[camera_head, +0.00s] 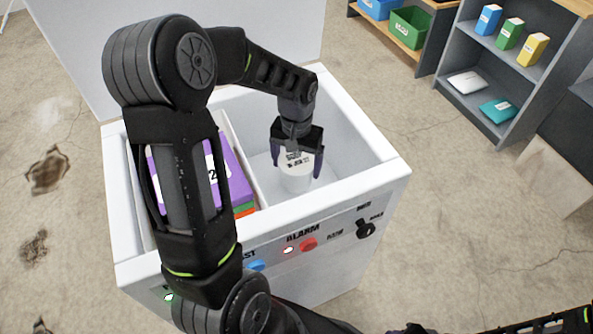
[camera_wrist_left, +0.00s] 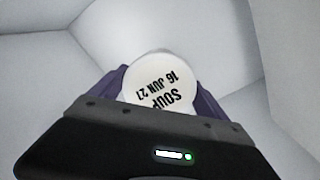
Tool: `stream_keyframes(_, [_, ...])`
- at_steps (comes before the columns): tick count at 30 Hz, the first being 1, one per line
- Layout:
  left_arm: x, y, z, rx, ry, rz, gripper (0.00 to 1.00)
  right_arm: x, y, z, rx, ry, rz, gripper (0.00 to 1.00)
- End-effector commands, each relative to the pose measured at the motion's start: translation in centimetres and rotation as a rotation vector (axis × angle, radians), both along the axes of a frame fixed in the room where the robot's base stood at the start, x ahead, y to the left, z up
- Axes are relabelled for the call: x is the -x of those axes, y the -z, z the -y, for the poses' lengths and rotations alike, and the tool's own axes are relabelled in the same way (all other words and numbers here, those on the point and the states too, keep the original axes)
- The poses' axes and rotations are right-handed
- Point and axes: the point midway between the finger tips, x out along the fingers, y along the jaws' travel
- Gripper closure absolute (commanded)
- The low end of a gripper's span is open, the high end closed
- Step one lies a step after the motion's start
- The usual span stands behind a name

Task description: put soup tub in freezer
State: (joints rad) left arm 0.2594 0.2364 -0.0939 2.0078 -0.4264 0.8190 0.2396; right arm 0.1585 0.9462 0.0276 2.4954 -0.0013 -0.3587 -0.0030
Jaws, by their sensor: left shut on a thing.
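The soup tub (camera_head: 296,176) is a white round tub inside the right compartment of the open white chest freezer (camera_head: 387,183). Its lid, printed "SOUP 16 JUN 27", faces the left wrist view (camera_wrist_left: 158,80). My left gripper (camera_head: 297,163) reaches down into that compartment and is shut on the tub, a purple finger on each side. The tub looks upright and low in the compartment; its underside is hidden, so I cannot tell whether it touches the floor. Part of my right arm shows at the lower right; its gripper is not in view.
A divider (camera_head: 240,160) separates off the left compartment, which holds a purple box (camera_head: 232,178) above green and orange ones. The freezer lid (camera_head: 215,30) stands raised behind. The front panel has a red button (camera_head: 308,244). A shelf (camera_head: 490,70) stands right.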

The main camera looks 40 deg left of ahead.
Motion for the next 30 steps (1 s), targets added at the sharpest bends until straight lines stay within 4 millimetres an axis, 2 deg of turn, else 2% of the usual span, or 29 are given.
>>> stream_keyframes(3, [0.1, 1.8, 0.0, 0.0, 0.001, -0.004, 0.8, 0.0, 0.5, 0.0, 0.0, 0.0, 0.0, 0.64])
stream_keyframes(7, [0.0, 3.2, 0.0, 0.001, 0.0, -0.002, 0.8, 0.0, 0.8, 0.0, 0.0, 0.001, 0.0, 0.64])
stream_keyframes(19, [0.0, 3.7, 0.0, 0.0, 0.0, 0.0, 0.8, 0.0, 1.0, 0.0, 0.0, 0.001, 0.0, 0.64])
stream_keyframes(20, [0.0, 3.7, 0.0, 0.001, 0.0, -0.002, 0.13, 0.0, 1.0, 0.0, 0.0, 0.001, 0.0, 0.64])
stream_keyframes(25, [0.1, 3.6, 0.0, 0.001, 0.0, -0.002, 0.0, 0.0, 0.9, 0.0, 0.0, 0.001, 0.0, 0.64])
stream_keyframes(30, [0.1, 3.6, 0.0, 0.001, 0.0, -0.002, 0.0, 0.0, 0.9, 0.0, 0.0, 0.001, 0.0, 0.64])
